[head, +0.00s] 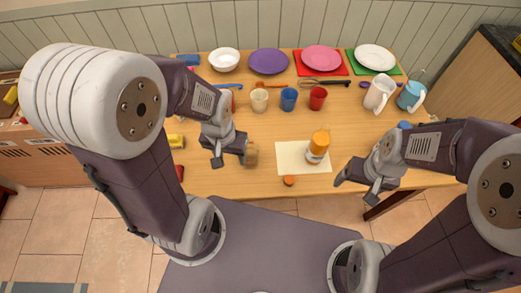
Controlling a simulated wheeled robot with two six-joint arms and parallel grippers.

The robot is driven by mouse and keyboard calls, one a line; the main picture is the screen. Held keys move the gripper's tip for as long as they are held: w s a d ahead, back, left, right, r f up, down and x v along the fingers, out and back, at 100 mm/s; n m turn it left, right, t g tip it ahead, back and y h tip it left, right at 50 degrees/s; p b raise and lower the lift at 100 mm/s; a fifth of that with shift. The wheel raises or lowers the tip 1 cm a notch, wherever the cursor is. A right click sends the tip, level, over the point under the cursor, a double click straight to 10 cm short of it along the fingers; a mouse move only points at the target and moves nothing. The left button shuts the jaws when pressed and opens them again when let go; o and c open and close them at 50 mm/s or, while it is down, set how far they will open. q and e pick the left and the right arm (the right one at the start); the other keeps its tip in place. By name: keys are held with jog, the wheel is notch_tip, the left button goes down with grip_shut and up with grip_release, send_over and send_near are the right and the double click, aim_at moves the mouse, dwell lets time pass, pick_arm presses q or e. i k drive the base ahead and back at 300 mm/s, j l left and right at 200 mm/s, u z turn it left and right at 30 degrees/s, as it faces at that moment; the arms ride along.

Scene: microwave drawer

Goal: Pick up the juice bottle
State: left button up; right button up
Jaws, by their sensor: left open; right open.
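The juice bottle (316,147) has an orange label and an orange cap. It stands on a cream mat (288,157) near the front of the wooden table. My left gripper (232,156) is open, to the left of the bottle and clear of it, beside a small brown object (252,154); I cannot tell if they touch. My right gripper (359,188) is open, to the right of and nearer than the bottle, by the table's front edge. No gripper touches the bottle.
Beige, blue and red cups (288,99) stand behind the bottle. Plates (268,62) line the back, and pitchers (379,93) stand at the right. A small orange-red item (289,181) lies at the front edge. The table between cups and mat is clear.

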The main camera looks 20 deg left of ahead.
aim_at(321, 140)
jog(key=l+u, duration=0.55)
jog(key=u, duration=0.3)
jog(key=k+l+u, duration=0.15)
jog(key=u, duration=0.25)
jog(key=k+l+u, duration=0.15)
jog(key=l+u, duration=0.25)
jog(key=j, duration=0.1)
